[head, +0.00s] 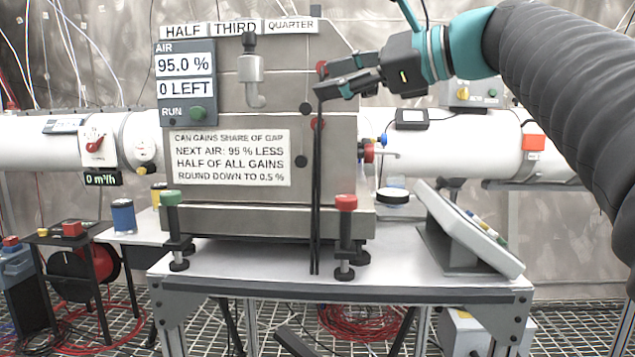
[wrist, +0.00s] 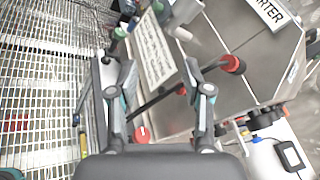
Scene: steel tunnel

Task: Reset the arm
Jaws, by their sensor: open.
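My gripper (head: 338,83) is in front of the upper right part of the steel box (head: 345,130), beside its upper red knob. Its two fingers are apart and nothing shows held between them. In the wrist view my gripper (wrist: 147,66) also has its fingers spread. A dark rod (wrist: 158,101) runs behind them towards a red knob (wrist: 232,64). In the head view thin black rods (head: 315,200) stand upright below the fingertips. I cannot tell whether a finger touches the rods or the box.
The box stands on a white table (head: 260,262) with red-capped (head: 346,203) and green-capped (head: 171,198) clamps. A white pipe (head: 455,150) runs behind. Cables lie on the grating. Open space lies above the panel.

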